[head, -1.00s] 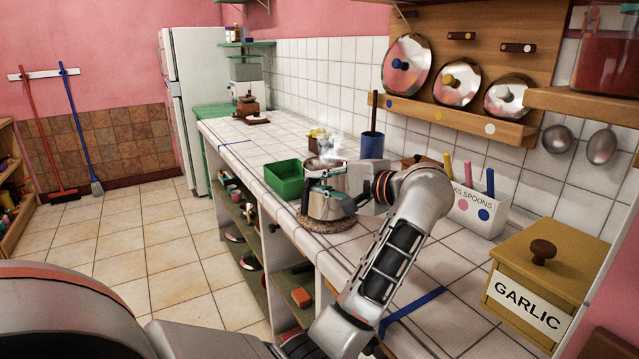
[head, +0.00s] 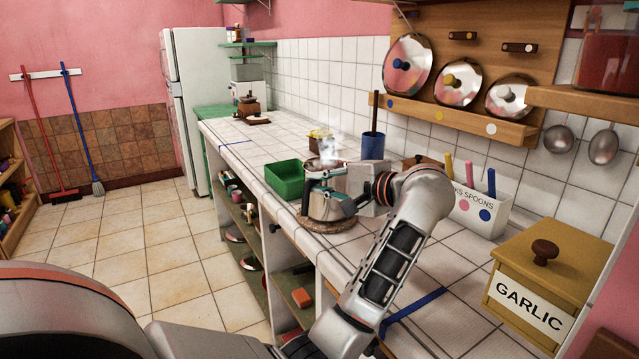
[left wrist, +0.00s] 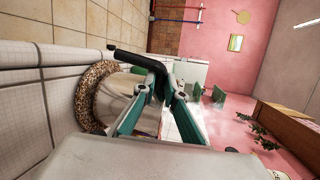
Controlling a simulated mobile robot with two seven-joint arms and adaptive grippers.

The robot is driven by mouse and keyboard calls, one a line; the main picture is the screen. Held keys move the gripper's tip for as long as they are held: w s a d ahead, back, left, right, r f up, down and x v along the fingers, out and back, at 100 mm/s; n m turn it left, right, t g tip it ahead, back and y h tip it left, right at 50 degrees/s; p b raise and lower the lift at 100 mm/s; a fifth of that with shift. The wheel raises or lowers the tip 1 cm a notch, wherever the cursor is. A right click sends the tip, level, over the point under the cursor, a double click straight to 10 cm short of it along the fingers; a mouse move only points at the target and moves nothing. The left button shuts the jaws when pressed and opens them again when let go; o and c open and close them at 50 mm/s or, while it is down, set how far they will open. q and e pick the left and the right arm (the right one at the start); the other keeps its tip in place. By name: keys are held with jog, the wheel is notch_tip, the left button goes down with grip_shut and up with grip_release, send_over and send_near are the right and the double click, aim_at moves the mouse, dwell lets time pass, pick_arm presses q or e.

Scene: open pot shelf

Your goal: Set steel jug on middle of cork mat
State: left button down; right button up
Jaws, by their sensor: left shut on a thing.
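The steel jug (head: 317,207) is upright at the round cork mat (head: 345,227) on the tiled counter, with steam above its top. I cannot tell whether its base touches the mat. My left gripper (head: 329,190) comes from the right side and is shut on the jug, apparently at its handle, partly hiding the body. In the left wrist view, the black handle (left wrist: 135,57) lies by the fingertips (left wrist: 160,88), and the mat's speckled edge (left wrist: 86,98) curves around the jug's base. My right gripper is not in view.
A green open box (head: 285,182) stands just left of and behind the jug. A blue pot (head: 372,147) is behind, and a white spoon holder (head: 476,212) and a yellow garlic box (head: 540,270) stand to the right. The counter's front edge is close to the mat.

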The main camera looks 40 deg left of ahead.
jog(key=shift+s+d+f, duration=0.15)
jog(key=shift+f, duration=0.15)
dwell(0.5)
pick_arm(q)
jog(key=c, duration=2)
grip_release()
jog(key=shift+s+f, duration=0.1)
jog(key=v, duration=0.8)
jog(key=shift+f, duration=0.1)
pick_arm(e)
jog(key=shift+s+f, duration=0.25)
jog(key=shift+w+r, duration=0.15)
